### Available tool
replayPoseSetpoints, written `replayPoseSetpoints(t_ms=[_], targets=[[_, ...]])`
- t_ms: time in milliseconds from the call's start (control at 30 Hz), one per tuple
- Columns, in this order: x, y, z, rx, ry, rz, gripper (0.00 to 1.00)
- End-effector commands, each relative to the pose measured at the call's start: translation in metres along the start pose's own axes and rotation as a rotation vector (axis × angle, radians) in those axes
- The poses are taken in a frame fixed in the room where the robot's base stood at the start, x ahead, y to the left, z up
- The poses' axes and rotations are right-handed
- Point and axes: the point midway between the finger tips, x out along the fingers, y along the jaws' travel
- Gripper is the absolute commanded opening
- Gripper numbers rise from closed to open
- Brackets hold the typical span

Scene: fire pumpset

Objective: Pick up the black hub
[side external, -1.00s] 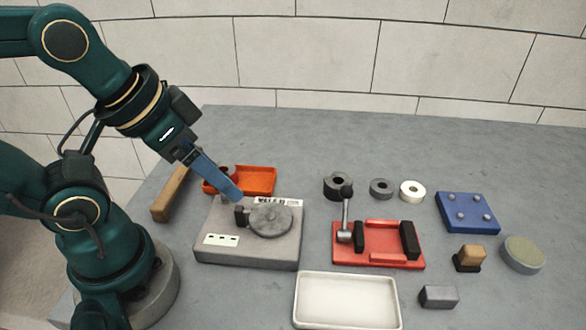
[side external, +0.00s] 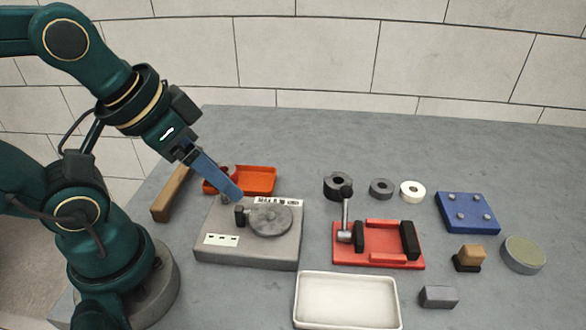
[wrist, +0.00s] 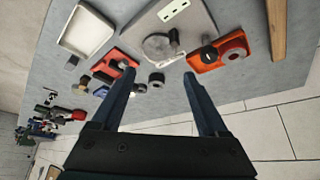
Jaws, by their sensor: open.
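A short, thick black ring, which I take as the black hub (side external: 338,185), lies on the grey table behind the red fixture. It also shows in the wrist view (wrist: 156,80), in line with the gap between my fingertips but farther off. My gripper (side external: 240,196) is open and points down and right, its tips near the far edge of the grey pump plate (side external: 215,252). In the wrist view the two fingers (wrist: 160,76) are spread with nothing held. In the side view the hub stands apart, to the right of the tips.
A red fixture (side external: 380,262) with an upright lever stands in front of the hub. A grey ring (side external: 381,188) and a white ring (side external: 412,191) lie to its right. An orange tray (side external: 258,180) holds round parts behind the plate. A white tray (side external: 348,300) lies in front.

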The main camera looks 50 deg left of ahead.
Motion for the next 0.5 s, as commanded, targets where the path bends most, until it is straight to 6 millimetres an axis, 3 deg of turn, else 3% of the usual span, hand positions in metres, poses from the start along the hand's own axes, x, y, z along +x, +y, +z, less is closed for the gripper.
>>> replayPoseSetpoints(t_ms=[33,100,500], targets=[[0.0000,0.0000,0.0000,0.000,0.000,0.000,0.77],[0.0000,0.0000,0.0000,0.000,0.000,0.000,0.90],[-0.0022,0.0033,0.0040,-0.073,-0.025,0.014,0.90]])
